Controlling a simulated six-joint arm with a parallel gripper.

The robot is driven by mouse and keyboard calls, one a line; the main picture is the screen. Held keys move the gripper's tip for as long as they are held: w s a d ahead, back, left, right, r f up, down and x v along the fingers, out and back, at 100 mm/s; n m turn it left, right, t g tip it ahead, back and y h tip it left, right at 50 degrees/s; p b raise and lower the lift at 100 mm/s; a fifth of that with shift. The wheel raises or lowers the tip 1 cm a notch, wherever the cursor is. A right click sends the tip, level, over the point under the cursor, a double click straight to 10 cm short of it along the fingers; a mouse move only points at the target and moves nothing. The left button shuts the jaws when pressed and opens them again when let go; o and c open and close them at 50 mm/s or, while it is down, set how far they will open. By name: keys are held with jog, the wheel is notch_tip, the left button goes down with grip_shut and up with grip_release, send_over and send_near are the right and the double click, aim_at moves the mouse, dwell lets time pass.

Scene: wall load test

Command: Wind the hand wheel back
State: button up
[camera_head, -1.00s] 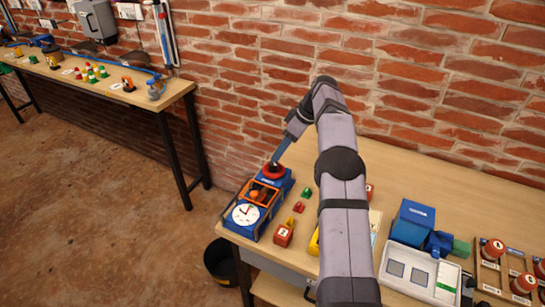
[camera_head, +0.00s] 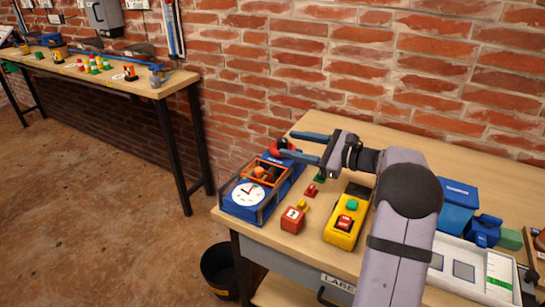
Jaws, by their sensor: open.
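The blue load tester (camera_head: 240,213) stands at the left end of the workbench, with a white round dial (camera_head: 246,193) at its near end and an orange frame (camera_head: 266,171) in its middle. The red hand wheel (camera_head: 277,147) is at its far end, partly hidden by my fingers. My gripper (camera_head: 287,143) reaches in from the right with its two blue fingers apart. The tips overlap the wheel in the picture. I cannot tell whether they touch it.
A red block (camera_head: 293,219), small red and yellow pieces and a yellow control box (camera_head: 346,217) stand right of the tester. A blue box (camera_head: 458,203) and a pale tray (camera_head: 470,270) are farther right. The brick wall (camera_head: 330,60) rises behind the bench.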

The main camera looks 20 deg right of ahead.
aim_at(278, 140)
jog(key=d+f+m+t+b, duration=0.1)
jog(key=m, duration=0.1)
jog(key=d+f+m+b, duration=0.1)
jog(key=m, duration=0.1)
jog(key=shift+s+f+t+h, duration=0.1)
jog(key=shift+s+t+h, duration=0.25)
jog(key=shift+t+h, duration=0.05)
jog(key=shift+m+t, duration=0.4)
jog(key=shift+m, duration=0.5)
jog(key=shift+d+x, duration=0.25)
jog(key=shift+x, duration=5.45)
jog(key=shift+w+f, duration=0.15)
jog(key=c, duration=1.1)
